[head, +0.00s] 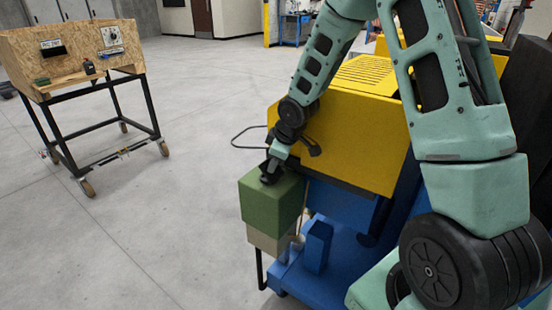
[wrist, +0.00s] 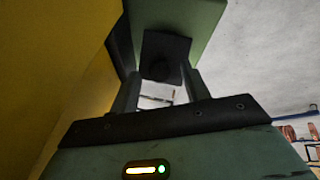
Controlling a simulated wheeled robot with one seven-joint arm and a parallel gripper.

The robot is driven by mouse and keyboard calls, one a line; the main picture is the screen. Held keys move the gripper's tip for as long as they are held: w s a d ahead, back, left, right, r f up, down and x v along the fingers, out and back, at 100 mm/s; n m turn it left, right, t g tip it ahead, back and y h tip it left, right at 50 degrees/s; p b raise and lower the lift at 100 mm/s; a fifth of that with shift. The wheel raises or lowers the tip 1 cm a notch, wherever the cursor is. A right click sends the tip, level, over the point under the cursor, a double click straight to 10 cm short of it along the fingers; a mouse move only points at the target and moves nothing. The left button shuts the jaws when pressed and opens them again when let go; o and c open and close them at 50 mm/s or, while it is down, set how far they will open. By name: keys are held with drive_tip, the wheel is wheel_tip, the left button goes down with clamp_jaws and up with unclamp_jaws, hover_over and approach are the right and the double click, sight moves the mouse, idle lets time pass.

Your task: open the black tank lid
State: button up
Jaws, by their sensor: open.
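The green tank (head: 268,205) sits at the left side of the yellow and blue machine. Its small black lid (head: 269,177) is on its top, right by my gripper (head: 275,165), which partly covers it. In the wrist view, a dark square part with a round knob, which looks like the black lid (wrist: 165,58), lies just ahead of my gripper (wrist: 163,82). The fingers are apart with a gap between them, and floor shows through it. I cannot tell whether a finger touches the lid. Green tank walls (wrist: 205,25) show behind the lid.
The yellow housing (head: 355,135) stands close on the right of the tank, filling the left of the wrist view. The blue base (head: 320,245) is below. A thin bar loop (head: 240,138) sticks out left. A wheeled wooden bench (head: 75,60) stands back left; floor between is clear.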

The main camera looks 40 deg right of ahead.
wheel_tip(320, 180, up, 10)
drive_tip(key=p, duration=0.2)
drive_tip(key=shift+f, duration=0.1)
drive_tip(key=shift+c, duration=0.5)
